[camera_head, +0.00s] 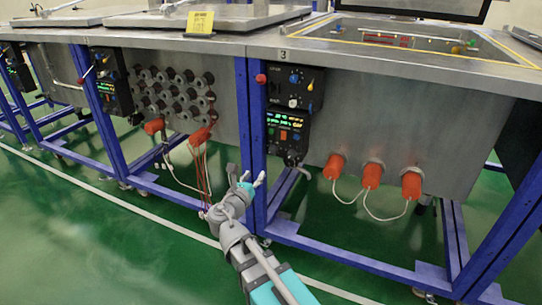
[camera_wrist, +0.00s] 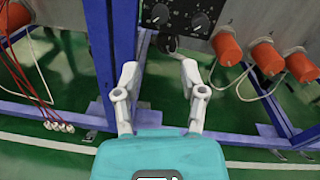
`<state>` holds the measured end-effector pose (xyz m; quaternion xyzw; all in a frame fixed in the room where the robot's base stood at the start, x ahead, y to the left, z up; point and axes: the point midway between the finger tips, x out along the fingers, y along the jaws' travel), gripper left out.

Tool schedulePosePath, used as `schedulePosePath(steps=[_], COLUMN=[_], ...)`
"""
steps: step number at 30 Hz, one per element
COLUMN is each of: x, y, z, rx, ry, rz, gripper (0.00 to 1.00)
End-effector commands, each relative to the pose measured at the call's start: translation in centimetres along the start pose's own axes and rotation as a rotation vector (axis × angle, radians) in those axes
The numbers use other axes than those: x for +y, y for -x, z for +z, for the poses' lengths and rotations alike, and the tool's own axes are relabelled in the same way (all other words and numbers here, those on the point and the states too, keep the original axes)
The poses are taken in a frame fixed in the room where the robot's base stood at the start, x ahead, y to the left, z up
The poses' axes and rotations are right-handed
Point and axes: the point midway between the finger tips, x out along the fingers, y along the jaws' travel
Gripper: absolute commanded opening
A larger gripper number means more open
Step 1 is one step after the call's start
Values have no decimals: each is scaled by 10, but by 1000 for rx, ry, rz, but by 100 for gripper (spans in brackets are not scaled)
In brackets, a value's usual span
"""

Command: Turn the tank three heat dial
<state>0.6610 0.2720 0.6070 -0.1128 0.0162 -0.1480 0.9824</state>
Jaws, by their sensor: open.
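The tank marked 3 (camera_head: 400,130) has a black control box on its left front, with an upper dial panel (camera_head: 293,88) and a lower panel with lit displays (camera_head: 287,135). Several small knobs, blue, yellow and white among them, show on the upper panel. In the wrist view, two dark round dials (camera_wrist: 200,22) and (camera_wrist: 160,14) sit on a dark panel at the top edge. Which is the heat dial cannot be read. My gripper (camera_head: 246,180) is open and empty, below and left of the box; its fingers (camera_wrist: 159,75) point toward the panel, apart from it.
Orange plugs (camera_head: 372,176) with white cables stick out right of the panel. A blue frame post (camera_head: 257,140) stands left of it, and a red knob (camera_head: 261,79) sits near its top. Red wires (camera_wrist: 30,85) hang at left. Green floor is open in front.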

Motion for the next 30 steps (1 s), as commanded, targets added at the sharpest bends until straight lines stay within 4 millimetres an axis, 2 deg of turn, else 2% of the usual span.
schedulePosePath(steps=[8, 14, 20, 30], x=[0, 0, 0, 0], y=[-2, -12, -35, -87], z=[0, 0, 0, 0], rx=[1, 2, 2, 3], ry=[-2, -3, -3, -3], rz=[-1, -2, -2, -3], gripper=[54, 54, 54, 54])
